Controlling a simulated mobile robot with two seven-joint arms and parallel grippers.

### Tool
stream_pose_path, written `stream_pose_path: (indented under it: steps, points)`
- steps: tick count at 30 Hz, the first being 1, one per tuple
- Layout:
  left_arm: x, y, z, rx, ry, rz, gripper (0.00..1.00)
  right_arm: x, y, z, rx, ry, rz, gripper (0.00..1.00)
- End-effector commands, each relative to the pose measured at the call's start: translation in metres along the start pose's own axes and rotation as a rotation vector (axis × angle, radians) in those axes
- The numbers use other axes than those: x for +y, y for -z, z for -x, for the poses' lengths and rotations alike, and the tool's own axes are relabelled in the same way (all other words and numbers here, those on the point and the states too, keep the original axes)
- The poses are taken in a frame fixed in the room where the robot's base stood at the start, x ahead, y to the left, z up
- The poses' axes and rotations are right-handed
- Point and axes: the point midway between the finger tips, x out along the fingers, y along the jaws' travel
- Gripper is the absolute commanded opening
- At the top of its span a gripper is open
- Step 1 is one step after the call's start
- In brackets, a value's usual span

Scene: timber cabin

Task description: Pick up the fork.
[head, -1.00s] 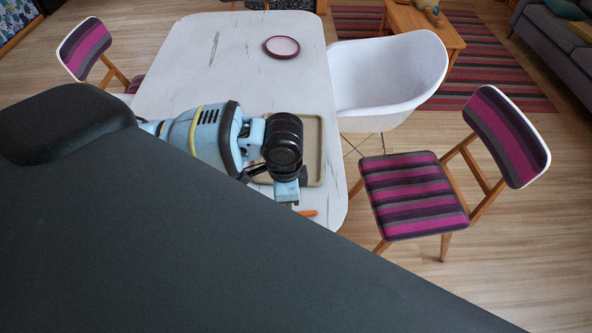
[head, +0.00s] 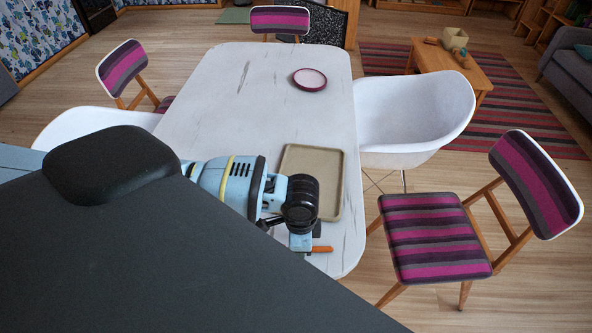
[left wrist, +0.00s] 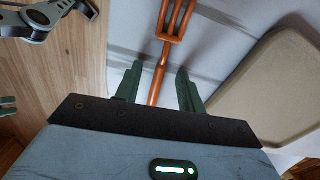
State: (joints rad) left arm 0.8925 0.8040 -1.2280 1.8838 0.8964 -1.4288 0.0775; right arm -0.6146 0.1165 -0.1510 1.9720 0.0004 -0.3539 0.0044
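The fork (left wrist: 161,62) is orange-brown and lies on the white table (head: 225,90). In the left wrist view its tines point up the picture and its handle runs down between my fingers. In the head view only a short orange length of the fork (head: 322,249) shows beside my gripper. My left gripper (left wrist: 157,80) is open, one dark green finger on each side of the handle, with gaps visible. It also shows in the head view (head: 303,247), low near the table's front right corner. Green tips at the left edge of the wrist view may be my right gripper (left wrist: 7,105).
A beige tray (head: 330,200) lies right beside the fork and left gripper; it also fills the right of the wrist view (left wrist: 270,80). A round magenta-rimmed dish (head: 310,79) sits far back. A white chair (head: 415,115) and striped chairs (head: 435,235) surround the table.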

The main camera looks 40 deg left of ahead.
Motion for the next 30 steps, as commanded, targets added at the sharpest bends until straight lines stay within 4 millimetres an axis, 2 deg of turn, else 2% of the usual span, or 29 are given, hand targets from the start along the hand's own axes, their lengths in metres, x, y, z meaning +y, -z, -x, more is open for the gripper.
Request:
stream_pose_path:
  steps: [8, 15, 17, 30]
  points:
    - [-0.0002, 0.0, -0.002, 0.0, 0.002, -0.001, 0.38, -0.0001, 0.0004, 0.0001, 0.0, 0.0, 0.0, 0.46]
    - [-0.0002, -0.0001, -0.0019, 0.0, 0.001, 0.0, 0.06, 0.0003, 0.0004, 0.0002, 0.0, 0.001, 0.002, 0.46]
    - [-0.0003, -0.0002, -0.0019, 0.0, 0.002, 0.0, 0.0, 0.0005, 0.0003, 0.0002, 0.0, 0.001, 0.003, 0.46]
    - [-0.0007, 0.0001, 0.0039, 0.001, 0.002, 0.0, 0.0, 0.0011, 0.0013, 0.0004, 0.002, 0.0, 0.005, 0.46]
